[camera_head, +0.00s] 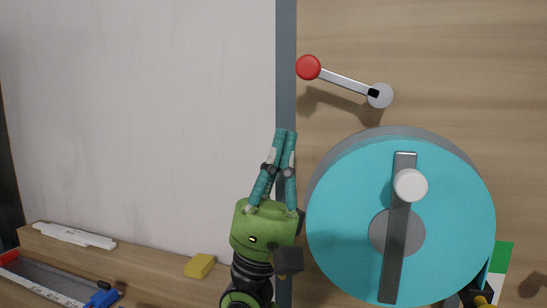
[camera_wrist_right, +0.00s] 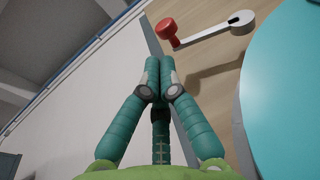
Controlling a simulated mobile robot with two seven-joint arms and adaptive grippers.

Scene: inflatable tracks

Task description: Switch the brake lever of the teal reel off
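The teal reel (camera_head: 345,225) is mounted on the wooden panel at the right of the head view, with a grey crank bar and white knob on its face. Above it is the brake lever (camera_head: 343,82), a pale bar with a red knob at its left end and a round pivot at its right end. It also shows at the top of the right wrist view (camera_wrist_right: 205,34). My right gripper (camera_head: 286,133) is shut and empty, fingertips together, left of the reel and below the red knob, apart from both.
A grey vertical strip (camera_head: 286,60) separates the pale board (camera_head: 140,100) from the wooden panel. The board in front is clear.

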